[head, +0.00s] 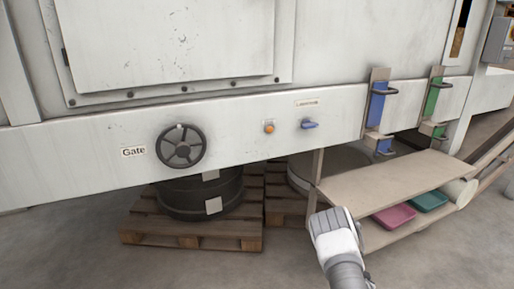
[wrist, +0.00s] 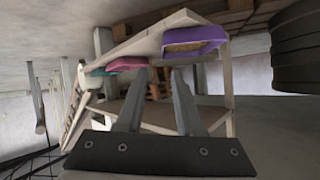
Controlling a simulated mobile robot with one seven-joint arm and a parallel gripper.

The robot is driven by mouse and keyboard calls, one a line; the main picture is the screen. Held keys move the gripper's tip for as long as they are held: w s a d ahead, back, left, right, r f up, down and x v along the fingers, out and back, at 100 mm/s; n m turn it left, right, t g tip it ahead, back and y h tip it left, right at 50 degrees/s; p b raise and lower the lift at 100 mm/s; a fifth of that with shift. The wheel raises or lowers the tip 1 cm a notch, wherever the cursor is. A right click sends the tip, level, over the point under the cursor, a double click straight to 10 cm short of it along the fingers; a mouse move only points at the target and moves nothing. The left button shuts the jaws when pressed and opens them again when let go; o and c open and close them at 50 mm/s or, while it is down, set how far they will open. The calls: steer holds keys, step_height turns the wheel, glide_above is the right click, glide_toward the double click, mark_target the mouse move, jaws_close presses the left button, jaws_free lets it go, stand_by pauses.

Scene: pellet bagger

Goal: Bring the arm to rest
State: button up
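My gripper (wrist: 160,75) shows in the wrist view with its two fingers apart and nothing between them. The fingers point toward a bench with a shelf and trays, and I cannot tell how near they are to it. In the head view my arm (head: 335,235) is at the lower right, in front of the bench (head: 385,182). The gripper's fingers are hidden there.
A pink tray (head: 394,215) and a teal tray (head: 430,200) sit on the lower shelf. A purple tray (wrist: 194,40) with tan contents shows in the wrist view. A black drum (head: 200,195) stands on a pallet (head: 190,236) under the machine. Floor is clear at front left.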

steer(key=w+a+r+g, duration=0.1)
steer(key=a+r, duration=0.2)
steer(key=r, duration=0.9)
steer(key=a+r+g, duration=0.2)
steer(key=a+r, duration=0.2)
steer(key=r, duration=0.9)
steer(key=s+a+r+n+g+y, duration=0.1)
steer(key=s+a+r+y, duration=0.1)
steer(key=s+a+r, duration=0.5)
steer(key=s+a+r+n+g+y, duration=0.15)
steer(key=s+a+r, duration=0.25)
steer(key=s+r, duration=0.65)
steer(key=s+a+r+n+p, duration=0.1)
steer(key=s+a+r+n, duration=0.1)
steer(key=s, duration=0.7)
steer(key=s+a+r+n, duration=0.2)
steer(key=s+r, duration=0.1)
steer(key=s, duration=0.6)
step_height(320, 180, up, 21)
steer(key=p, duration=2.1)
steer(key=shift+w+a+g+p, duration=0.2)
steer(key=shift+g+p, duration=0.1)
steer(key=shift+g, duration=0.05)
steer(key=shift+r+y, duration=0.1)
steer(key=shift+y, duration=0.15)
